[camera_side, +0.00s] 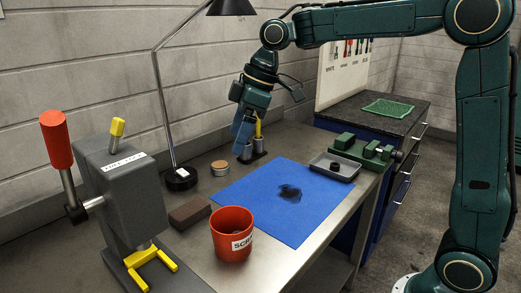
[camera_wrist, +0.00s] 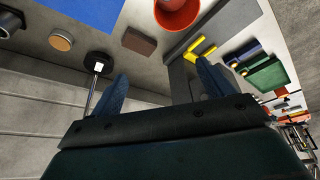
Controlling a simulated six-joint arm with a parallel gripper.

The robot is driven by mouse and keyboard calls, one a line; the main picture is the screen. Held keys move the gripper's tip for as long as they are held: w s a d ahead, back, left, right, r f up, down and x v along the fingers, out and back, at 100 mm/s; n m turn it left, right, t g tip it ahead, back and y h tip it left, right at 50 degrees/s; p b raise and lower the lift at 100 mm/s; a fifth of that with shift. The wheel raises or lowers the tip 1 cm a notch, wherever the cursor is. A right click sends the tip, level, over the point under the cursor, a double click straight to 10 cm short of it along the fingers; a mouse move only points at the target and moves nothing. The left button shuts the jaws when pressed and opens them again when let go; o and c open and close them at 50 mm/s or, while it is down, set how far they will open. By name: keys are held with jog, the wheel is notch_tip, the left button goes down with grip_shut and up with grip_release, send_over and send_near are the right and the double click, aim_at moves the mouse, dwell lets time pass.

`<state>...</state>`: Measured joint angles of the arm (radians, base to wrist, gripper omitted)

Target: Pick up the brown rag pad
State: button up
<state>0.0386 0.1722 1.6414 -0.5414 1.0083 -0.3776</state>
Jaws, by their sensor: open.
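The brown rag pad (camera_side: 190,213) is a flat, dark brown block lying on the metal bench, between the grey press and the blue mat, just left of a red bucket. In the wrist view the pad (camera_wrist: 139,41) lies beyond my fingertips, with clear space between. My gripper (camera_side: 243,138) hangs above the back of the bench, behind the blue mat and well away from the pad. Its two blue fingers are apart and nothing shows between them in the wrist view (camera_wrist: 161,72).
The red bucket (camera_side: 232,237) stands close to the pad. A grey press (camera_side: 128,190) with yellow prongs is on its left. A lamp base (camera_side: 181,179) and a round tin (camera_side: 220,168) stand behind. The blue mat (camera_side: 265,215) has a dark stain; a grey tray (camera_side: 318,166) sits at its far right.

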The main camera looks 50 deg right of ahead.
jog(key=w+a+f+n+g+y, duration=0.1)
jog(key=w+f+n, duration=0.3)
jog(key=w+f, duration=0.45)
jog(key=n+g, duration=0.2)
jog(key=n, duration=0.2)
send_near(190, 208)
jog(key=shift+s+f, duration=0.2)
jog(key=shift+f, duration=0.3)
jog(key=shift+w+f, duration=0.1)
jog(key=shift+f, duration=0.3)
jog(key=shift+a+y, duration=0.1)
jog(key=shift+y, duration=0.2)
jog(key=shift+x, duration=1.25)
jog(key=shift+x, duration=2.45)
jog(key=shift+w, duration=0.1)
